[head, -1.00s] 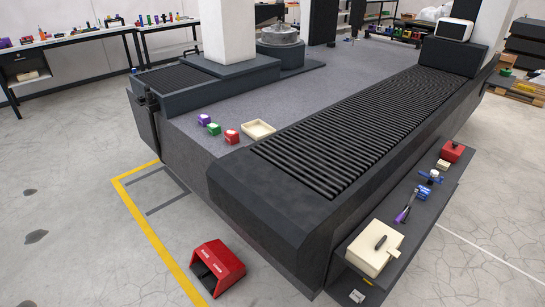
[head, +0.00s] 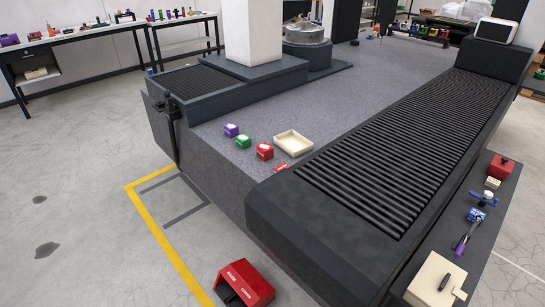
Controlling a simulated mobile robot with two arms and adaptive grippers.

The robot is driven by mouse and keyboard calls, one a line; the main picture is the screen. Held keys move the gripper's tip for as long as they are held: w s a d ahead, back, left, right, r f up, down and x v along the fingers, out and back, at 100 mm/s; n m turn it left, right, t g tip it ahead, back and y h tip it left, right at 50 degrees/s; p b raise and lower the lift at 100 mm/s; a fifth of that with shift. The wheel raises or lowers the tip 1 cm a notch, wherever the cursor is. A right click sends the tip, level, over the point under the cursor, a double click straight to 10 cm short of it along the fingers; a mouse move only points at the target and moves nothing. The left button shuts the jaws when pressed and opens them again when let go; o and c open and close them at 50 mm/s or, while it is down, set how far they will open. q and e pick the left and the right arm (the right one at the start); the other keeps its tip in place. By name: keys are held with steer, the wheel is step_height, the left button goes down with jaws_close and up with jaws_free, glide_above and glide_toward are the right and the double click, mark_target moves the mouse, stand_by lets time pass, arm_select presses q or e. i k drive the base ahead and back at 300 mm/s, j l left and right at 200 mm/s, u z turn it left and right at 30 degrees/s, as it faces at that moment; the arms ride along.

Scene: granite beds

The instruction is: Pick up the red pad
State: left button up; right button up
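A small flat red piece (head: 281,168), which looks like a red pad, lies on the grey granite bed (head: 345,95) close to the corner of the dark ribbed cover. A red block (head: 265,152) with a pale top sits just behind and left of it. A green block (head: 243,141) and a purple block (head: 231,130) stand in a row further left. A shallow cream tray (head: 293,143) lies right of the red block. Neither of my grippers is in view.
A red foot pedal box (head: 243,284) stands on the floor near the yellow line (head: 165,245). A side shelf (head: 480,247) at right holds a cream box (head: 435,282), blue tools and a red box (head: 501,167).

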mark_target(282, 166)
steer(key=j+z, duration=0.1)
steer(key=z, duration=1.15)
steer(key=j+z, duration=0.85)
steer(key=j, duration=0.15)
steer(key=k+j+z, duration=0.15)
steer(key=j+z, duration=0.25)
steer(key=k+j+z, duration=0.2)
steer(key=j+z, duration=0.25)
